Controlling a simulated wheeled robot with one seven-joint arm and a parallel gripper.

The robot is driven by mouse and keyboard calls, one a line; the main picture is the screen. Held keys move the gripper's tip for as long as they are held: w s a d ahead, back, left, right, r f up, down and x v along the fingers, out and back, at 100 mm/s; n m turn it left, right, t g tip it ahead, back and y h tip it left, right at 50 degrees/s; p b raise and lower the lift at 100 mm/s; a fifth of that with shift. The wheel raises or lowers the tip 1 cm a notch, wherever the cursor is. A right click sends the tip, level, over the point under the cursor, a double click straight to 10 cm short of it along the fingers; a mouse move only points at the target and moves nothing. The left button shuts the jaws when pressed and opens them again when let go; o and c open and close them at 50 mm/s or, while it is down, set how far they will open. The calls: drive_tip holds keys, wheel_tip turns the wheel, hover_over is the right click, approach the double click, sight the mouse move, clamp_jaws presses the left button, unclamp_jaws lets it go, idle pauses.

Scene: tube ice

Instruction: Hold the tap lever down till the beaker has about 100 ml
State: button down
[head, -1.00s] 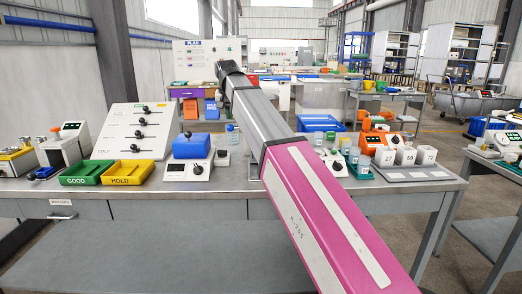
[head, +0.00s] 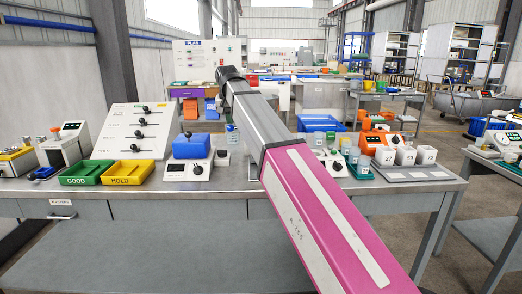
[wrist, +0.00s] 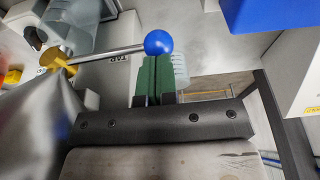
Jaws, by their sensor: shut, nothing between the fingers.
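The tap lever is a thin metal rod (wrist: 110,53) with a blue ball knob (wrist: 158,42), running from a brass-coloured tap body (wrist: 56,60) in the wrist view. My gripper (wrist: 158,60) has its green fingers shut together with nothing between them. The fingertips are right at the blue knob, which overlaps their ends in the picture; I cannot tell whether they touch. A clear container (wrist: 76,14) at the upper left may be the beaker; no water level can be read. In the head view my arm's far end hides the tap area.
A shiny grey body (wrist: 35,120) is close on the left, and a blue block (wrist: 262,14) at the upper right. The near bench holds green (head: 84,175) and yellow trays (head: 128,175).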

sight(230, 129)
drive_tip(key=shift+s+x, duration=0.2)
drive_tip(key=shift+x, duration=0.6)
drive_tip(key=shift+s+x, duration=0.2)
drive_tip(key=shift+x, duration=0.55)
drive_tip(key=shift+s+x, duration=0.15)
drive_tip(key=shift+x, duration=0.65)
drive_tip(key=shift+f, duration=0.1)
idle(5.5)
